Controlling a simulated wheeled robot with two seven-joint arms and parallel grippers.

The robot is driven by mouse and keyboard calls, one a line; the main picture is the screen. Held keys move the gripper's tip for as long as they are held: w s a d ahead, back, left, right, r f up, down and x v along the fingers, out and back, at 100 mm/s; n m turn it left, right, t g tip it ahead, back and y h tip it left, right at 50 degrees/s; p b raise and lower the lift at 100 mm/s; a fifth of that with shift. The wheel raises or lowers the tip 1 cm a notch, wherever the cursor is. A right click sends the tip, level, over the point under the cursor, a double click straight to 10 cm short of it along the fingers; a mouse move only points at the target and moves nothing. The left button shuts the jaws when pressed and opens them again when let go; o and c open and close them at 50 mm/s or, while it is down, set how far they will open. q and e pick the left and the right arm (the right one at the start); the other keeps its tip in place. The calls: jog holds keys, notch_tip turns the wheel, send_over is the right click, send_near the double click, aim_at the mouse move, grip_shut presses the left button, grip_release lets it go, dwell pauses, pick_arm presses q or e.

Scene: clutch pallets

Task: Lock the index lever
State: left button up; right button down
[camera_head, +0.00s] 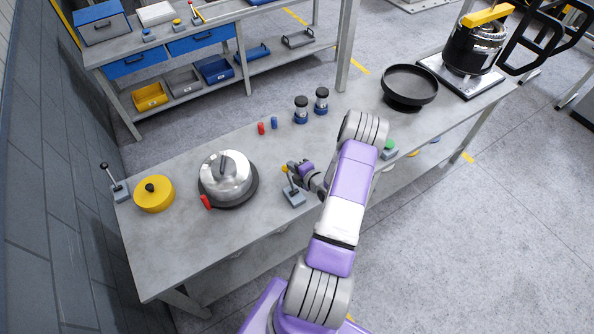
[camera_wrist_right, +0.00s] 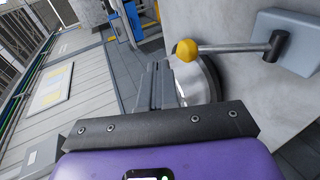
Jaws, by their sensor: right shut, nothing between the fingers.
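A lever with a yellow ball knob stands on a small grey-blue base (camera_head: 293,197) at the front of the workbench. In the right wrist view its yellow knob (camera_wrist_right: 187,50), its metal rod and its base (camera_wrist_right: 292,40) show clearly. My right gripper (camera_head: 293,168) is close beside the knob. In the wrist view its fingers (camera_wrist_right: 158,78) are shut and empty, just left of the knob, with no clear grip on it. A second lever with a black knob (camera_head: 104,166) stands at the bench's left end. My left gripper is out of view.
On the workbench (camera_head: 180,240), a silver domed housing (camera_head: 226,172) with a red tab stands left of the lever. A yellow disc (camera_head: 154,196) lies further left. Red and blue pegs (camera_head: 274,123) and two dark-topped cylinders (camera_head: 301,108) stand behind. A black pan (camera_head: 408,84) is at right.

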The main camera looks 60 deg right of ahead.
pick_arm(q)
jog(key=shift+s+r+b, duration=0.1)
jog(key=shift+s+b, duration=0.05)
jog(key=shift+b, duration=0.25)
pick_arm(e)
jog(key=s+a+r, duration=0.2)
jog(key=s+r, duration=0.5)
jog(key=r, duration=0.1)
jog(key=shift+r, duration=0.1)
